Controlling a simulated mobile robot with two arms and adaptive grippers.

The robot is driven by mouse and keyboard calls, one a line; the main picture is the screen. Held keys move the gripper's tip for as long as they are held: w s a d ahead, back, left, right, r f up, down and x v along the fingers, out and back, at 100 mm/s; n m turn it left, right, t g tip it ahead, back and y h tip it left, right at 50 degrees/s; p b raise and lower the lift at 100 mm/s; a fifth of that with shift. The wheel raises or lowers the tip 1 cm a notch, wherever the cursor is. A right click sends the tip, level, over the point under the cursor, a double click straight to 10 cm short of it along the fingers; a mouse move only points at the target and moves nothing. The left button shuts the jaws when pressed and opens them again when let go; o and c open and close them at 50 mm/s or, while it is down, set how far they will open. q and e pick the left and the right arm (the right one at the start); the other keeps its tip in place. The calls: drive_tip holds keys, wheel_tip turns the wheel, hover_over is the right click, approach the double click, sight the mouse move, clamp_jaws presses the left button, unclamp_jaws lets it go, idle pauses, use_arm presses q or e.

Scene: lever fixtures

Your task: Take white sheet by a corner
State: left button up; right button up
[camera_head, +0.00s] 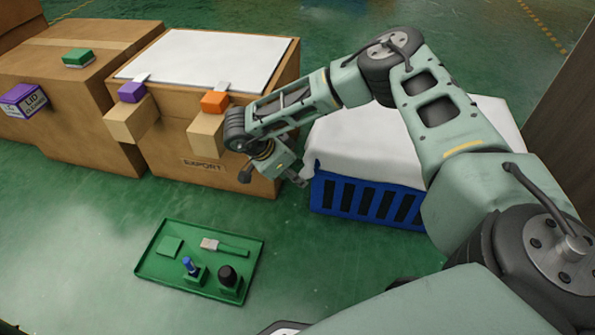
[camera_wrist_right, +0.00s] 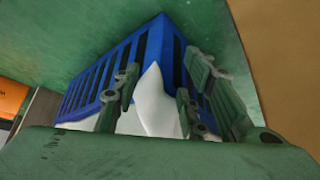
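A white sheet (camera_head: 365,143) is draped over the top of a blue slatted crate (camera_head: 367,200), its edge hanging over the rim. My right arm crosses in front and hides part of both. My right gripper (camera_head: 285,175) is low beside the crate's left end, near the sheet's hanging left corner. In the right wrist view, the gripper (camera_wrist_right: 160,100) has its fingers apart. A pointed corner of the white sheet (camera_wrist_right: 152,95) shows between them against the blue crate (camera_wrist_right: 95,80). I cannot tell whether any finger touches it. My left gripper is not in view.
A wooden box (camera_head: 210,165) marked EXPORT, with a flat white panel (camera_head: 205,60) on top and purple and orange blocks at its front, stands close left of my right gripper. A green tray (camera_head: 160,268) with small tools lies on the floor. Green floor around the tray is clear.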

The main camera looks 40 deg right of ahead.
clamp_jaws()
idle(2.3)
